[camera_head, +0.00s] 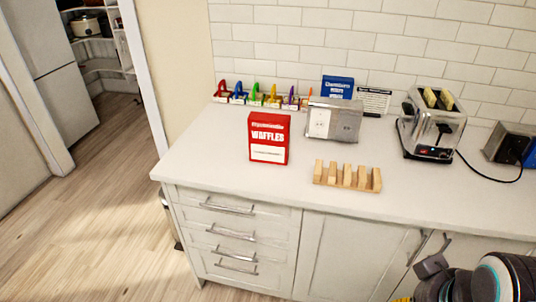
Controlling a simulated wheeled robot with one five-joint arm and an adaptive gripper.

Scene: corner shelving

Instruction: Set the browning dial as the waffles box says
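The red waffles box (269,138) stands upright on the counter, left of centre. It has "WAFFLES" in white letters and a white panel whose small text is too small to read. A chrome toaster (432,128) stands at the right with pale brown slices in its slots. Its dark front panel (433,153) shows a small red spot and a dial whose setting I cannot make out. My gripper (434,268) seems to show only in part, dark and low at the right, in front of the cabinets and well below the toaster. Its fingers are not clear.
A wooden rack (347,184) stands in front of the toaster's left. A metal box with a white front (333,120), a blue box (338,86), a printed card (373,101) and several coloured clips line the back. A cord runs from the toaster toward another appliance (507,144).

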